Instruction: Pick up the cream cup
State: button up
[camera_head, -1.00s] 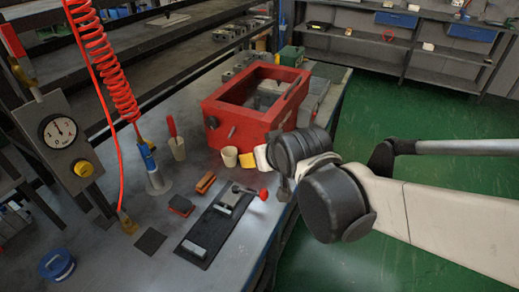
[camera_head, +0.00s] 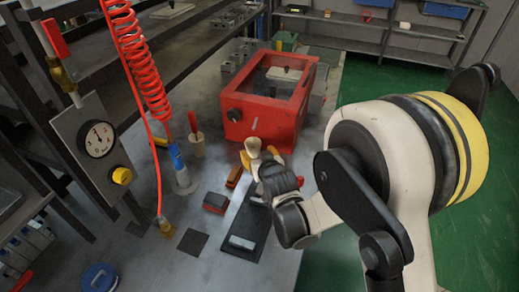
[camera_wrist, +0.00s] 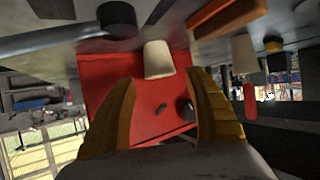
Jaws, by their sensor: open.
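The small cream cup (camera_head: 253,147) stands on the grey bench in front of the red box in the head view. In the wrist view the cream cup (camera_wrist: 158,59) appears upside down, ahead of my fingers and in line with the gap between them. My gripper (camera_wrist: 162,78) is open, its two orange-yellow fingers spread wide with nothing held. In the head view my gripper (camera_head: 250,162) is close to the cup on its near side, partly hidden by my wrist. I cannot tell whether a finger touches the cup.
A red box (camera_head: 268,105) stands just behind the cup. A second cream cup (camera_head: 197,147) holding a red-handled tool stands to the left, beside a blue-topped dispenser (camera_head: 180,172).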

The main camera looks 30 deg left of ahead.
aim_at(252, 143)
jog(key=b+x, duration=0.3)
jog(key=x, duration=0.4)
jog(key=shift+w+a+f, duration=0.15)
jog(key=shift+w+f, duration=0.05)
jog(key=shift+w, duration=0.05)
jog(key=shift+w+a, duration=0.2)
jog(key=shift+w, duration=0.05)
jog(key=shift+c, duration=0.5)
jog(key=c, duration=1)
jog(key=shift+r, duration=0.2)
jog(key=shift+c, duration=0.2)
